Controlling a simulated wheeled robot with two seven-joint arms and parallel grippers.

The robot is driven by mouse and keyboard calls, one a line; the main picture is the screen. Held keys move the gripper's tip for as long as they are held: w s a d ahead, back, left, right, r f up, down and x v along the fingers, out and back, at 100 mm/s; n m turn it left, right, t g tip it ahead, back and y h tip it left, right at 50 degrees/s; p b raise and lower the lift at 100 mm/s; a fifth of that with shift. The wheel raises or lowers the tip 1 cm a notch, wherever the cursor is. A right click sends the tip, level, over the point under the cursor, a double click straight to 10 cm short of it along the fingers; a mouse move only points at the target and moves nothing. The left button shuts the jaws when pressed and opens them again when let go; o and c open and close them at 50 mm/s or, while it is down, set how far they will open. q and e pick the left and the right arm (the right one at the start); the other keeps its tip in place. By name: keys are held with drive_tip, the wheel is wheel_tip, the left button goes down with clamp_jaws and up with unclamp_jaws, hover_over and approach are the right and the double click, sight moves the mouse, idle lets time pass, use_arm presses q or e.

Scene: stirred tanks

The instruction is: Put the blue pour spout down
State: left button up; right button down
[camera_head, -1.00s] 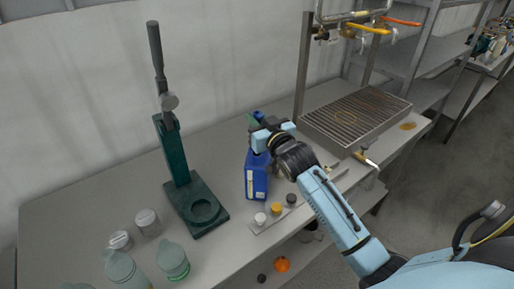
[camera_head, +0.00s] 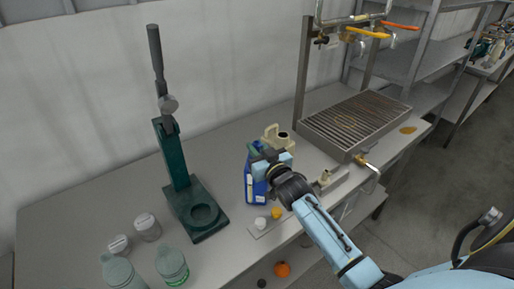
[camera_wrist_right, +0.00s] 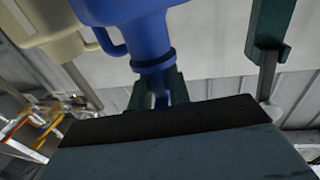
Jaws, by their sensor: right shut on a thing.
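My right gripper (camera_head: 255,152) is at the top of an upright blue jug (camera_head: 253,190) with a white label on the bench. In the right wrist view, which is upside down, my dark green fingers (camera_wrist_right: 165,88) are shut around the narrow blue pour spout (camera_wrist_right: 160,84). The spout lines up with the neck of the blue jug (camera_wrist_right: 125,12). I cannot tell whether it is seated in the jug's mouth or just above it. In the head view my gripper mostly hides the spout. My left gripper is not in view.
A beige jug (camera_head: 275,138) stands behind the blue one. A green lever press (camera_head: 178,170) stands to the left. White (camera_head: 260,223) and yellow caps (camera_head: 277,213) lie in front. A grated metal box (camera_head: 358,114) is at the right.

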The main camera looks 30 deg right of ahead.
drive_tip(key=shift+f, duration=0.25)
drive_tip(key=c, duration=1.3)
unclamp_jaws()
drive_tip(key=shift+r, duration=0.3)
drive_tip(key=s, duration=0.8)
drive_tip(key=s+a, duration=0.1)
drive_tip(key=s, duration=0.3)
drive_tip(key=shift+r, duration=0.1)
